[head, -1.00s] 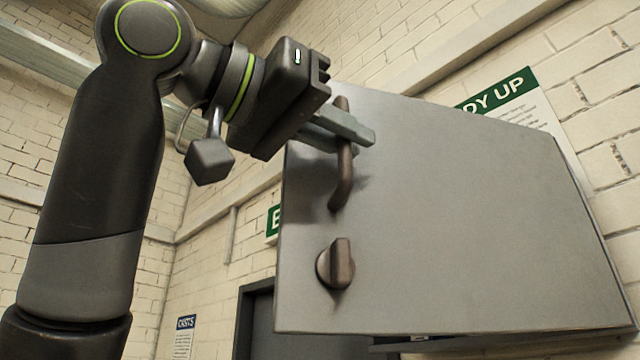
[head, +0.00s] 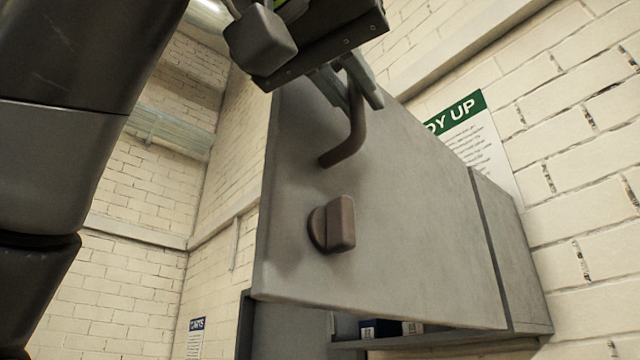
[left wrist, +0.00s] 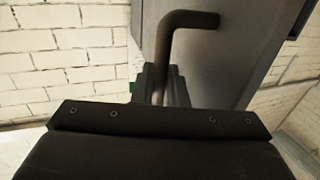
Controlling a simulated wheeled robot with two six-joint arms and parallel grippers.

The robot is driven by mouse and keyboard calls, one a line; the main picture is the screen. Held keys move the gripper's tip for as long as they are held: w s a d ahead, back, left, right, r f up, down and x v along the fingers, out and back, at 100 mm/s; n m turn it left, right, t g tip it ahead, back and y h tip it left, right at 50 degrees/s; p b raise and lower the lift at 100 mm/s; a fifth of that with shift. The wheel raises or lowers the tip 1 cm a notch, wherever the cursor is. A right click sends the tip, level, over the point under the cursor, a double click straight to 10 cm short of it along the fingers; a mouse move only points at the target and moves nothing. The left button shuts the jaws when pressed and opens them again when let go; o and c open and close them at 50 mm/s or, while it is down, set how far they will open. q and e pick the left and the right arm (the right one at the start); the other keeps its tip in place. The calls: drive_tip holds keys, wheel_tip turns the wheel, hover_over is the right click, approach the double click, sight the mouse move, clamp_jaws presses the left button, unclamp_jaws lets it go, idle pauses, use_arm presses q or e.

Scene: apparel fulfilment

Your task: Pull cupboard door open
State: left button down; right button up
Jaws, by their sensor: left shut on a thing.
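The grey cupboard door (head: 400,230) stands swung out from its cupboard body (head: 508,250) in the head view, hinged on the right. Its brown bar handle (head: 353,140) sits near the door's free edge, with a brown turn knob (head: 333,224) below it. My left gripper (head: 354,92) is shut on the handle's upper part, one finger on each side. In the left wrist view the handle (left wrist: 172,38) comes down between the fingers (left wrist: 160,88), and the door (left wrist: 215,60) lies behind it. My right gripper is not in view.
A shelf (head: 430,340) with dark blue and light items shows under the door's lower edge. A green-topped sign (head: 462,125) hangs on the brick wall behind.

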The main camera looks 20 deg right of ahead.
use_arm(q)
drive_tip(key=shift+s+d+r, duration=0.15)
drive_tip(key=shift+s+d, duration=0.15)
drive_tip(key=shift+s, duration=0.3)
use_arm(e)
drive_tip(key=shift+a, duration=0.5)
use_arm(q)
drive_tip(key=c, duration=1.8)
unclamp_jaws()
drive_tip(key=shift+d, duration=0.15)
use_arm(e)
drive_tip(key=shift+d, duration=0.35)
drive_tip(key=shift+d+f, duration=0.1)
